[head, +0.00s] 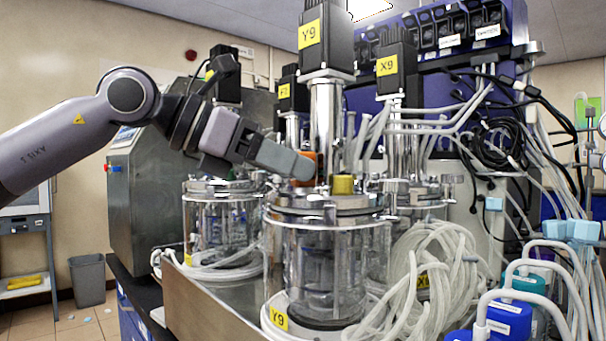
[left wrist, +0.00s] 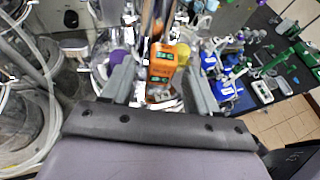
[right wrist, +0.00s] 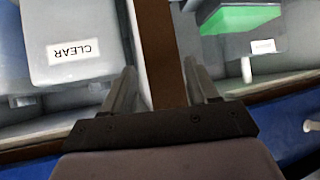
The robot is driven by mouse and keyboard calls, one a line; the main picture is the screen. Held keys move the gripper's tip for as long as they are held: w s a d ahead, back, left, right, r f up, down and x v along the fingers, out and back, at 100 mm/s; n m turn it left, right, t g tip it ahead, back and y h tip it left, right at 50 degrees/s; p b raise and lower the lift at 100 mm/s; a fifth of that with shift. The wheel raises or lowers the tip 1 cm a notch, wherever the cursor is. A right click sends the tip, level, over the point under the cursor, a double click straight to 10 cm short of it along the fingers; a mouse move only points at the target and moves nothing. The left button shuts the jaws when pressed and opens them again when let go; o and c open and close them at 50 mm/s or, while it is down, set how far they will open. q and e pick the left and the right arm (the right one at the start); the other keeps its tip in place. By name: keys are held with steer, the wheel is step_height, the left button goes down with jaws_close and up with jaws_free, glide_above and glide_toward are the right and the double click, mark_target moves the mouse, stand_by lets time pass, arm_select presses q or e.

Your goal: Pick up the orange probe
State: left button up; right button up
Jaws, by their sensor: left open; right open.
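The orange probe (head: 312,158) stands on the lid of the front vessel marked Y9, partly hidden behind my left gripper (head: 300,166) in the head view. In the left wrist view the orange probe (left wrist: 162,65) has an orange block body with small dark markings. It lies between the two fingers of my left gripper (left wrist: 160,72), which are open on either side of it. Whether either finger touches it cannot be told. My right gripper (right wrist: 160,72) is open, with a brown strip behind the gap between its fingers. The right gripper is outside the head view.
The tall Y9 motor column (head: 326,110) rises from the same lid. Coiled clear tubing (head: 430,270) hangs at the right. A box labelled CLEAR (right wrist: 75,25) is near the right gripper.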

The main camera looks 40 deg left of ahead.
arm_select(q)
steer(key=shift+w+d+f, duration=0.1)
steer(key=shift+w+f, duration=0.05)
steer(key=shift+w, duration=0.1)
jaws_close()
